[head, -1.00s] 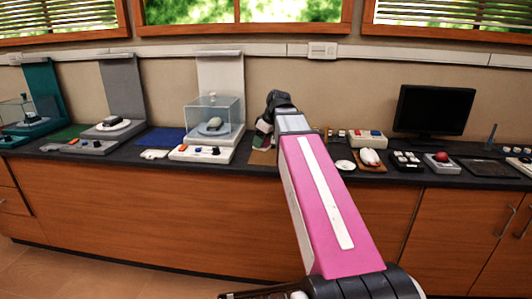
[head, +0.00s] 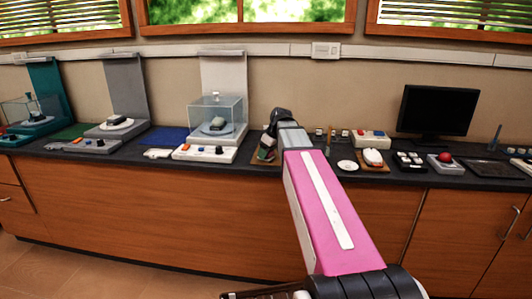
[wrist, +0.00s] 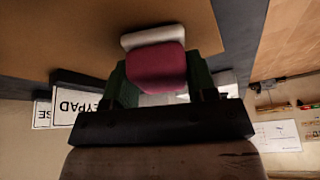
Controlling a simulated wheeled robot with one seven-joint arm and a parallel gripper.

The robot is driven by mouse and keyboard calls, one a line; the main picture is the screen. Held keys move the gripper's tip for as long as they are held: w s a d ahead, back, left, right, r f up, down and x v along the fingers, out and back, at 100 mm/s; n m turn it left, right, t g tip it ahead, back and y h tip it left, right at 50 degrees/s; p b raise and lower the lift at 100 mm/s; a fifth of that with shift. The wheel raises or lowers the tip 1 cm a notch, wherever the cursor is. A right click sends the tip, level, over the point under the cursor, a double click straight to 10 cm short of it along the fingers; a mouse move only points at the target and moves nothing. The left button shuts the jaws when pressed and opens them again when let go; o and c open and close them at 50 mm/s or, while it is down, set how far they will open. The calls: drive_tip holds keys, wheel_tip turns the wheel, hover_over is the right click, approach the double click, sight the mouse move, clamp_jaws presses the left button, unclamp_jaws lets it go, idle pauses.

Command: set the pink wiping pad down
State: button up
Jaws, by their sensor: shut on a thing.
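The pink wiping pad (wrist: 155,68) shows in the wrist view as a dark pink block with a pale strip along its far edge. My gripper (wrist: 158,82) is shut on it, with a green finger on either side. The pad is over or on a brown mat (wrist: 60,30); I cannot tell whether it touches. My arm hides part of the mat.
A display with a clear cover (head: 216,110) and a white control box stands left of my gripper. A white dish (head: 347,166), a white mouse-like object (head: 373,157) and a monitor (head: 436,110) are to the right. A KEYPAD label (wrist: 78,105) shows in the wrist view.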

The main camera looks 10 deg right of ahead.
drive_tip(key=shift+f, duration=0.1)
drive_tip(key=o, duration=0.9)
drive_tip(key=v, duration=1.2)
